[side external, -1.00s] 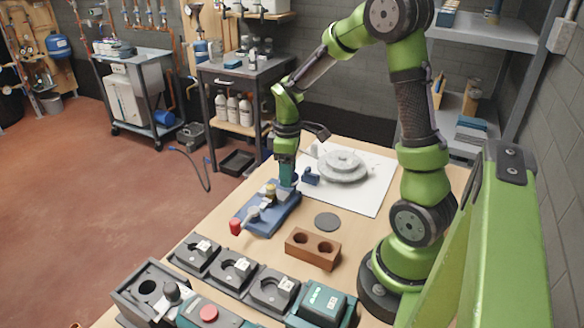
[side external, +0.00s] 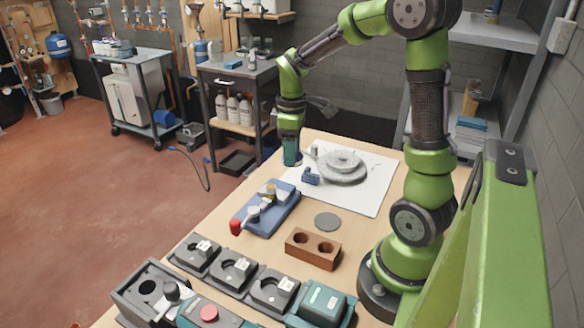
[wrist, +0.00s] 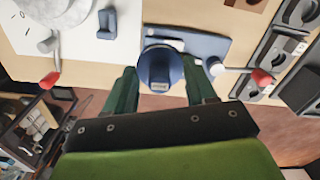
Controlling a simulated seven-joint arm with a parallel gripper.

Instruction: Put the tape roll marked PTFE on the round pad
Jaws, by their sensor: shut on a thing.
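My gripper (side external: 292,160) is raised above the table near the left edge of the white sheet. In the wrist view, its two dark green fingers (wrist: 160,92) are shut on a round blue roll (wrist: 158,66) with a small pale label, too small to read. In the side view I cannot make out the roll between the fingers. The round pad (side external: 327,221) is a flat dark grey disc on the table, with nothing on it. It lies to the right of and nearer than my gripper.
A blue tray (side external: 283,217) with a red-tipped lever lies left of the pad. A brown block with two holes (side external: 313,249) stands in front of it. The white sheet (side external: 370,198) behind carries a grey round part (side external: 343,166) and a small blue item (side external: 310,177).

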